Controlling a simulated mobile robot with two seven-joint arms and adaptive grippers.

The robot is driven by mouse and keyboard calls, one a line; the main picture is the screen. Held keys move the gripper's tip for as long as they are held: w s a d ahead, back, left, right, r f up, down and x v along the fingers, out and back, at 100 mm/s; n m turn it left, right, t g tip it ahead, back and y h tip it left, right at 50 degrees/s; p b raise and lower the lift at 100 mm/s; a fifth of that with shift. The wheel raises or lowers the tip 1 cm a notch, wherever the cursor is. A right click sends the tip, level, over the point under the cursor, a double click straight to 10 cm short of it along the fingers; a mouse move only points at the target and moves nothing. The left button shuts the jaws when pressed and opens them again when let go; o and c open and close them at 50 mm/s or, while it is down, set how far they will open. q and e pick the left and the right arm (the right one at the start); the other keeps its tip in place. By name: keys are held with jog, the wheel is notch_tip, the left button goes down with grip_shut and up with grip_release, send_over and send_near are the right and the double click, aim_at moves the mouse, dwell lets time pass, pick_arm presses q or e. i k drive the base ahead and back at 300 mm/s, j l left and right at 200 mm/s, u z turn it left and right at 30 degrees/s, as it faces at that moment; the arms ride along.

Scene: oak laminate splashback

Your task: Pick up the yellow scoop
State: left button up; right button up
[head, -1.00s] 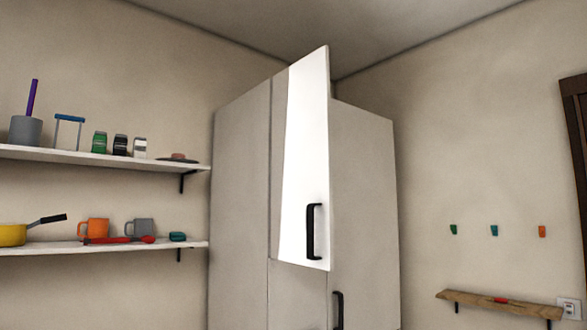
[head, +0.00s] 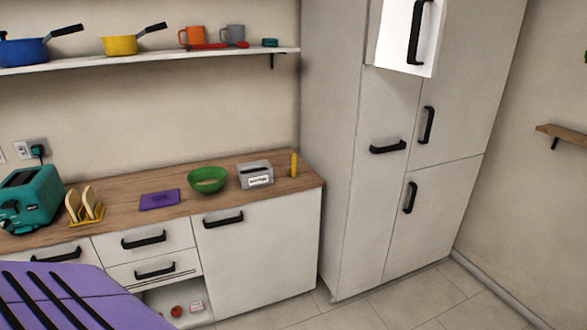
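I cannot make out a yellow scoop for certain. A small upright yellow object (head: 294,164) stands at the right end of the wooden counter (head: 235,197), beside the napkin holder (head: 258,175); its shape is too small to tell. A yellow saucepan (head: 120,45) with a dark handle sits on the wall shelf. Neither of my grippers shows in the head view.
A purple surface with black stripes (head: 75,297) fills the lower left. A teal toaster (head: 33,198), toast rack (head: 85,205) and purple mat (head: 159,200) share the counter. An upper door of the tall cabinet (head: 408,35) stands open. Floor (head: 400,309) is clear at lower right.

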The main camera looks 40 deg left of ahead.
aim_at(292, 171)
jog(key=k+l+u, duration=0.15)
jog(key=u, duration=1.35)
